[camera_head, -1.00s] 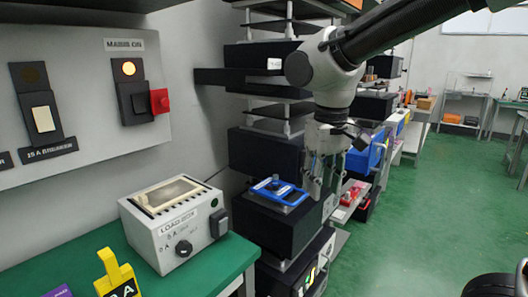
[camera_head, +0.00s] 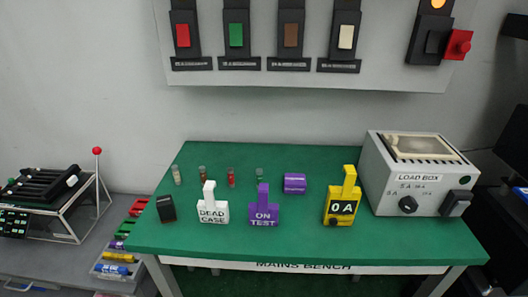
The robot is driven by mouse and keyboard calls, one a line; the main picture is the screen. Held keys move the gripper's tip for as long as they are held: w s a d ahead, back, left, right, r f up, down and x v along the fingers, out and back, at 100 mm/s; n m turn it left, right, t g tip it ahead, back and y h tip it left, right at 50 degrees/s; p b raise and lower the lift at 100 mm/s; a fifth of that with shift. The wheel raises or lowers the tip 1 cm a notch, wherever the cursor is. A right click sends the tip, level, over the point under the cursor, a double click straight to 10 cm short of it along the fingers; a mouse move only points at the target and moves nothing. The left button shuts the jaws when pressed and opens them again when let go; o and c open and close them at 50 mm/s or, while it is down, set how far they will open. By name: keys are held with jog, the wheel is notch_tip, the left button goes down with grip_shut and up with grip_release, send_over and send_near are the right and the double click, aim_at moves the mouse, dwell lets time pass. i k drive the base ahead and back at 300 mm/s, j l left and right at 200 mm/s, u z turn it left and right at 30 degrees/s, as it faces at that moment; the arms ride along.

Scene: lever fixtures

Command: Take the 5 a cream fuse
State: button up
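Several small upright cylinders that look like fuses stand in a row at the back of the green mains bench (camera_head: 380,232). The leftmost is a pale, cream-looking fuse (camera_head: 176,175). To its right stand a brownish fuse (camera_head: 202,174), a red fuse (camera_head: 230,178) and a green fuse (camera_head: 259,176). Their ratings are too small to read. My gripper is outside the view now, so its state does not show.
A switch panel (camera_head: 300,70) hangs above.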

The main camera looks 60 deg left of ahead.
aim_at(175, 169)
jog(key=i+u, duration=0.5)
jog(key=u, duration=2.25)
jog(key=i+j+z, duration=0.15)
jog(key=j, duration=0.25)
jog(key=i+j+z, duration=0.15)
jog(key=j, duration=0.3)
jog(key=i+j+z, duration=0.2)
jog(key=j, duration=0.25)
jog(key=j+z, duration=0.15)
jog(key=j, duration=0.25)
